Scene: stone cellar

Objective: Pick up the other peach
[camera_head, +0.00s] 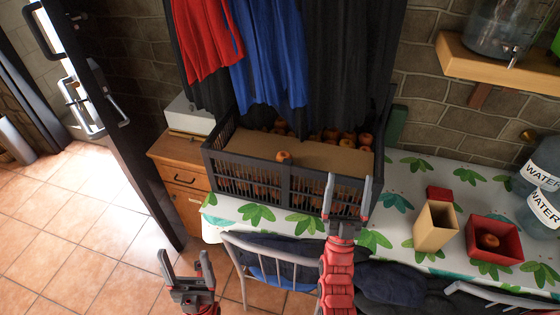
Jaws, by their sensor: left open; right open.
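One peach (284,157) sits alone on the front edge of a brown cardboard sheet in the dark slatted crate (288,178) on the table. Several more peaches (335,135) lie behind the sheet, partly hidden by hanging clothes. Another peach (490,240) lies in an open red box (508,254) at the right. My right gripper (348,184) is open and empty, in front of the crate's right part, to the right of the lone peach. My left gripper (185,260) is open and empty, low at the left, over the floor.
A tan open box (435,228) with a red piece behind it stands left of the red box. Chairs with dark clothes (385,283) line the table's front. Red and blue clothes (262,55) hang over the crate.

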